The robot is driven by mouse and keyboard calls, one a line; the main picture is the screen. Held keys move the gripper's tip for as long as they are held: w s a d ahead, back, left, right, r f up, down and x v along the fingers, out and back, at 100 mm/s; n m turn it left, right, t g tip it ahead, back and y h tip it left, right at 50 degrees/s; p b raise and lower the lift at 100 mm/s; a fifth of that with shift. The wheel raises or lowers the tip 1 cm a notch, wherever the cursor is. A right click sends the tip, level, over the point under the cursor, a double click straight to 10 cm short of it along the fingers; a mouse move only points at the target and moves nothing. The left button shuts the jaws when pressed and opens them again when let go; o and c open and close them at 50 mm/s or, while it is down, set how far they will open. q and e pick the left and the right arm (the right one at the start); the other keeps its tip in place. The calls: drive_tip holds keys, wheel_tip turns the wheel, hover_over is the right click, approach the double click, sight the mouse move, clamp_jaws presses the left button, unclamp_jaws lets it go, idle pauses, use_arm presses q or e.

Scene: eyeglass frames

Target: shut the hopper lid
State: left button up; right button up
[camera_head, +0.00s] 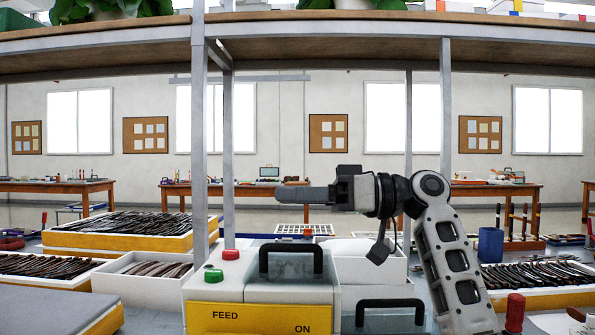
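A pale machine (213,290) with a yellow panel marked FEED and ON stands at the front centre. A see-through panel with a black handle (291,249) sits on its top. A second see-through panel with a black handle (390,304) is lower and to the right. I cannot tell for sure which is the hopper lid, or how far either is open. My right gripper (284,194) is above the first handle, apart from it, pointing left. Its fingers are seen edge-on, so the gap between them is hidden. My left gripper is not in view.
A red button (231,254) and a green button (214,275) are on the machine's left. Yellow and white trays (150,290) of dark frames lie at left, another tray (545,298) at right. A blue cup (490,244) stands at right. Grey shelf posts (199,150) rise behind.

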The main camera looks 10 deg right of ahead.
drive_tip(key=s+a+r, duration=0.1)
drive_tip(key=s+r, duration=0.2)
drive_tip(key=s, duration=0.5)
drive_tip(key=shift+s+a+r, duration=0.15)
drive_tip(key=shift+s+r, duration=0.25)
